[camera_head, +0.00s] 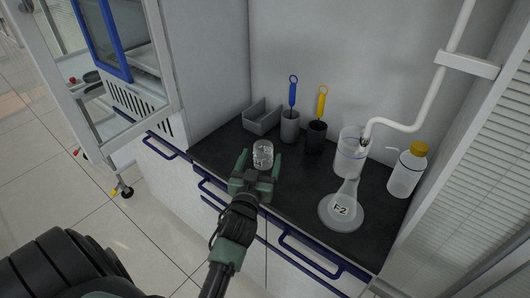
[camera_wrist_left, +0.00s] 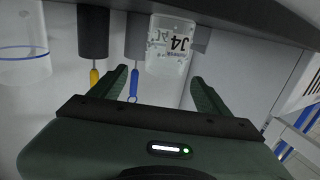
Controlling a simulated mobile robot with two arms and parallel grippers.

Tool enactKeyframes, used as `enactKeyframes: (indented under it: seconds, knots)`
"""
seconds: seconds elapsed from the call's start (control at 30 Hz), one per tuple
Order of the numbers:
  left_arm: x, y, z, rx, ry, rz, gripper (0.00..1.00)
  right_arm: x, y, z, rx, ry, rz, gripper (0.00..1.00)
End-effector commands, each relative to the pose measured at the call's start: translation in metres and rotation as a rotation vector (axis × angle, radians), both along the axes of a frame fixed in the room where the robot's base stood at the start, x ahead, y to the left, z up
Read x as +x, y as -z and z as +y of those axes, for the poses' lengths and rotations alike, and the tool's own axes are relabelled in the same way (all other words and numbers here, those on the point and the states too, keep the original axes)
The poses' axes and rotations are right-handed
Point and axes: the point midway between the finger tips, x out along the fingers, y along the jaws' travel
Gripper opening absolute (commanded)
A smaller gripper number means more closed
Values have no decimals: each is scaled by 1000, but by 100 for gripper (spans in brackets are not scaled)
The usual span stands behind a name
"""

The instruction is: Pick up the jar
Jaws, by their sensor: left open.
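A small clear jar (camera_head: 263,154) stands on the dark countertop near its front edge. In the left wrist view the jar (camera_wrist_left: 170,48) shows upside down with the marking J4 on its side. My left gripper (camera_head: 258,168) is open, its two green fingers pointing toward the jar from the front. In the left wrist view the left gripper (camera_wrist_left: 158,85) has its fingers on either side of the jar's line, with a gap between them and no contact visible. My right gripper is not in view.
Two cups with a blue-handled brush (camera_head: 292,95) and a yellow-handled brush (camera_head: 321,105) stand behind the jar, beside a grey tray (camera_head: 261,119). To the right are a clear beaker (camera_head: 349,160), a flask marked E2 (camera_head: 342,208) and a yellow-capped bottle (camera_head: 406,175).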

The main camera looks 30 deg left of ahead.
Motion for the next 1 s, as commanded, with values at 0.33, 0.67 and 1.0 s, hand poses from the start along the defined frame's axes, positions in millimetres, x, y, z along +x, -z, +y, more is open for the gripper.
enactKeyframes:
  seconds: [0.33,0.67,1.0]
  knots:
    - [42,1,23,1,-1,-1,77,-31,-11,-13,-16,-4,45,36]
    - [58,3,29,0,-1,0,77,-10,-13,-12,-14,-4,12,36]
    - [57,3,28,0,0,0,7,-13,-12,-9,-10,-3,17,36]
